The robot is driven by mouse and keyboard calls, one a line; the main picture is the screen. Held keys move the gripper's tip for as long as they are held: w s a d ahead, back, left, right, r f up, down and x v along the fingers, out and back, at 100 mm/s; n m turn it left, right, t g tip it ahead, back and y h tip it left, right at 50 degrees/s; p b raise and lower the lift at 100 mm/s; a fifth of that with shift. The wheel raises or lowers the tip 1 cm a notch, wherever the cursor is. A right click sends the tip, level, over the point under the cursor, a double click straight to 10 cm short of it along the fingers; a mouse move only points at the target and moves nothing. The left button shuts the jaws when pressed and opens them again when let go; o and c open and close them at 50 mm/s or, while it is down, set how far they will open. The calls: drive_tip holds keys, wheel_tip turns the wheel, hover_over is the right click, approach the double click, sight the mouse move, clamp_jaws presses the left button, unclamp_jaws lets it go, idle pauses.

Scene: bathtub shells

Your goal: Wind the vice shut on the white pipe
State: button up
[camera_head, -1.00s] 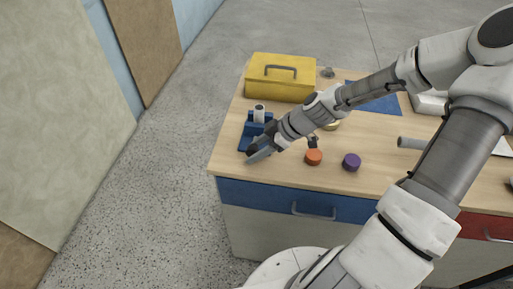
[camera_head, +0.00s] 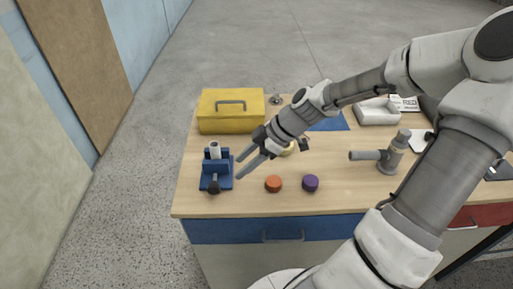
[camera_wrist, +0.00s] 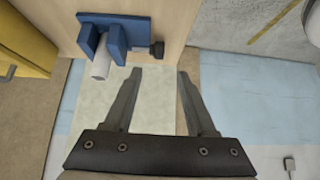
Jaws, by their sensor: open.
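The blue vice (camera_head: 222,181) stands near the left end of the workbench. The white pipe (camera_head: 215,150) stands upright between its jaws; whether both jaws touch it I cannot tell. The vice's dark handle (camera_head: 214,186) is on its near side. My gripper (camera_head: 238,169) is open and empty just right of the vice, its fingers pointing left, apart from the handle. In the wrist view the vice (camera_wrist: 117,38), pipe (camera_wrist: 101,66) and dark handle end (camera_wrist: 157,48) lie at upper left, beyond my open gripper (camera_wrist: 160,72).
A yellow toolbox (camera_head: 220,122) stands behind the vice. An orange knob (camera_head: 273,184) and a purple knob (camera_head: 310,183) are at the front of the bench. A grey post with a side tube (camera_head: 390,157) stands at right.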

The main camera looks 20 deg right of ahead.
drive_tip(key=v, duration=0.5)
drive_tip(key=shift+r+p, duration=0.15)
drive_tip(key=shift+p, duration=0.2)
